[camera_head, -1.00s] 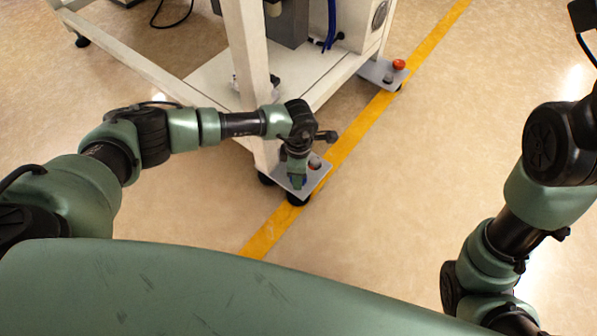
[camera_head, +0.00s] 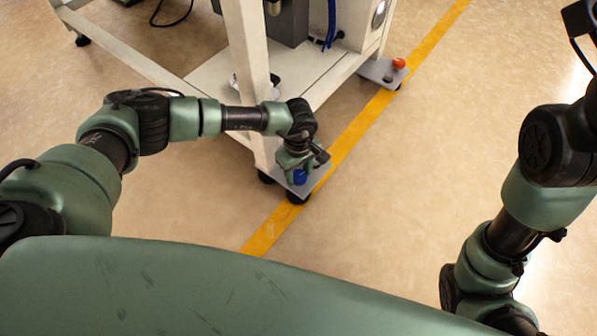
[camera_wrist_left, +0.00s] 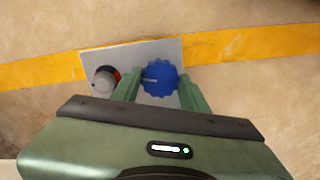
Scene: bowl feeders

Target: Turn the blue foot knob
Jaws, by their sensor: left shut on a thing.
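The blue foot knob (camera_head: 299,177) sits on a grey foot plate (camera_head: 318,179) at the near corner of the white machine frame. It also shows in the left wrist view (camera_wrist_left: 159,78), round with a ridged edge and a pale mark on its face. My left gripper (camera_head: 298,176) reaches down over it. In the wrist view its green fingers (camera_wrist_left: 159,88) stand on both sides of the knob, shut on it. My right arm shows at the right edge of the head view, but its gripper is out of view.
A grey round knob with red beside it (camera_wrist_left: 104,80) stands on the same plate, left of the blue knob. Another foot with a red knob (camera_head: 398,63) is at the frame's far corner. A yellow floor line (camera_head: 350,140) runs past both feet. Floor to the right is clear.

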